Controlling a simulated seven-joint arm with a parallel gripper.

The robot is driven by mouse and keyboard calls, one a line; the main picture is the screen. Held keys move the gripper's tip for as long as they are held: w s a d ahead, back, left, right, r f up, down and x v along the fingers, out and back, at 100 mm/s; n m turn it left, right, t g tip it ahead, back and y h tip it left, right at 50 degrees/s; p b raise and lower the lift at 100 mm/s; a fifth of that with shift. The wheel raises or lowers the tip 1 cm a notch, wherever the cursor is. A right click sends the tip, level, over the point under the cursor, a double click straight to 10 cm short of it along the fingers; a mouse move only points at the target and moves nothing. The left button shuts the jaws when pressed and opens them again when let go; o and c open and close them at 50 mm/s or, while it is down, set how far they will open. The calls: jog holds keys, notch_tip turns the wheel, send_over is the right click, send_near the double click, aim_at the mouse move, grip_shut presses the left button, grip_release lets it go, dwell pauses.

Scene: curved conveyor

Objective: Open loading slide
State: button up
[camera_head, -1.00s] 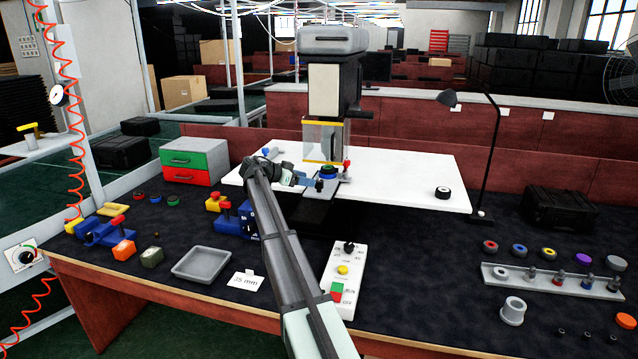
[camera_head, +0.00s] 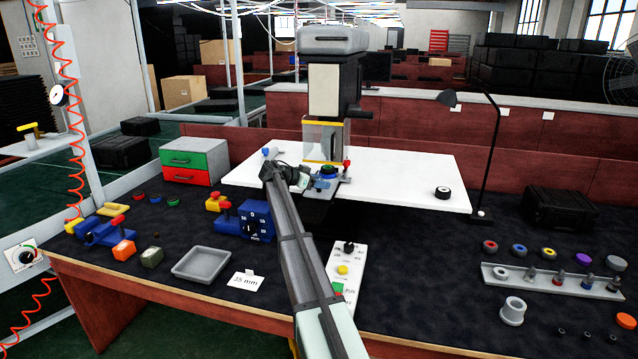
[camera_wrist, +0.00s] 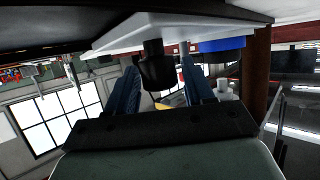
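The loading slide (camera_head: 343,183) is a grey plate under the press machine (camera_head: 336,88), carrying a round blue part with a green top (camera_head: 327,171). In the wrist view the plate's pale edge (camera_wrist: 180,30) shows across the top. A black knob (camera_wrist: 155,70) stands out from the slide, and my gripper (camera_wrist: 160,88) has its two blue fingers on either side of it. The fingers are apart, with visible gaps to the knob. In the head view my gripper (camera_head: 318,184) is at the slide's front end and hides the knob.
A white table plate (camera_head: 410,175) surrounds the machine. A control box (camera_head: 347,262) with buttons stands in front, partly behind my arm. A blue device with a dial (camera_head: 256,220) and a grey tray (camera_head: 202,262) lie to the left. A small black-and-white roller (camera_head: 443,192) is on the right.

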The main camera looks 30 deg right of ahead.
grip_shut()
jog(key=shift+s+a, duration=0.1)
dwell(0.3)
jog(key=s+a, duration=1.5)
jog(key=shift+o, duration=1)
grip_release()
jog(key=shift+a, duration=0.1)
jog(key=v, duration=1.3)
jog(key=shift+a+r, duration=0.15)
jog(key=shift+a, duration=0.2)
